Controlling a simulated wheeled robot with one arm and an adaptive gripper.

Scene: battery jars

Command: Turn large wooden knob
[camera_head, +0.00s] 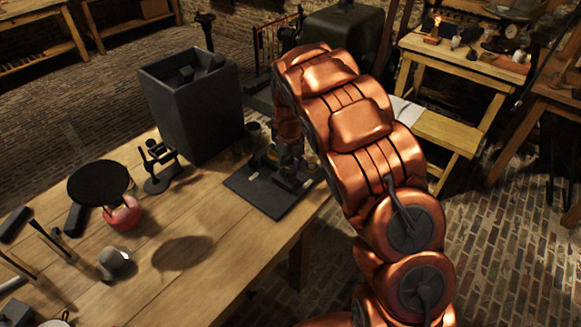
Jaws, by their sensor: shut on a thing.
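My gripper (289,168) points down at a small device on a dark square base plate (262,198), near the right edge of the wooden table. The copper arm reaches over from the right and covers much of this spot. The gripper is shut on a part of the device, which I take to be the large wooden knob. The knob is mostly hidden by the fingers and too dark and small to make out clearly. I cannot tell how far it is turned.
A tall dark square jar (192,110) stands behind the plate. A black stand (160,172), a black round pan (98,182) over a red rounded thing (124,216) and several hand tools lie to the left. The table (215,225) is clear in front of the plate.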

